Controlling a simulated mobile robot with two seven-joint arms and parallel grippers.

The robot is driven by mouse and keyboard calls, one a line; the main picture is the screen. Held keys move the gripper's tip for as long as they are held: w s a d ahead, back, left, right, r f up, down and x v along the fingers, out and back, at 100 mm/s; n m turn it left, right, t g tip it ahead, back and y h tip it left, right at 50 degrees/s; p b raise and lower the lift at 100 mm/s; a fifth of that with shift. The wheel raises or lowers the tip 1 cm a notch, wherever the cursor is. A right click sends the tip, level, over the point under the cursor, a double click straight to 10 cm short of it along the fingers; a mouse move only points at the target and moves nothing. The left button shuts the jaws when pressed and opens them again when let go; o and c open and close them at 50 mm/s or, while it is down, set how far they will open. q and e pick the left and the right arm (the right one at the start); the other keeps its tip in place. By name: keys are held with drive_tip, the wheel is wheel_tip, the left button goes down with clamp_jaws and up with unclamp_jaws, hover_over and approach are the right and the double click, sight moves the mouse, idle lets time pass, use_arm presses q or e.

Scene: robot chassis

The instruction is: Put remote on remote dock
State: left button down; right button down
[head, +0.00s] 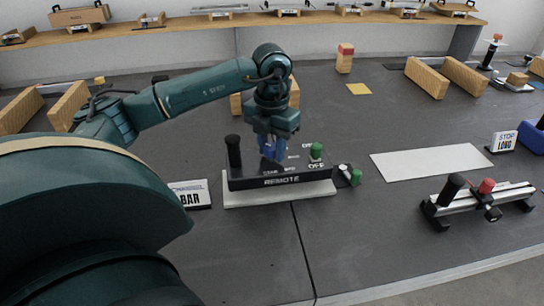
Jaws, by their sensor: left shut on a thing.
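The remote (305,179) is a black box lettered REMOTE, with a black stick at its left end and a green knob on its right. It is level above or on a white flat plate (232,203), whose edge shows along its front. I cannot tell whether they touch. My left gripper (271,150) points down at the middle of the remote and is shut on it. The fingertips are partly hidden by the remote's raised parts. No label shows which plate is the remote dock; another bare white plate (430,163) lies to the right. My right gripper is not in view.
A lever device (478,202) and a STOP LONG sign (503,142) are at right. Wooden blocks (426,78) stand farther back.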

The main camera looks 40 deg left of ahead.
sight(272, 157)
use_arm(q)
drive_tip(key=shift+f, duration=1.5)
drive_tip(key=c, duration=1)
unclamp_jaws()
drive_tip(key=shift+c, duration=0.2)
wheel_tip(272, 157, up, 12)
drive_tip(key=shift+r+p, duration=0.15)
drive_tip(key=shift+p, duration=0.2)
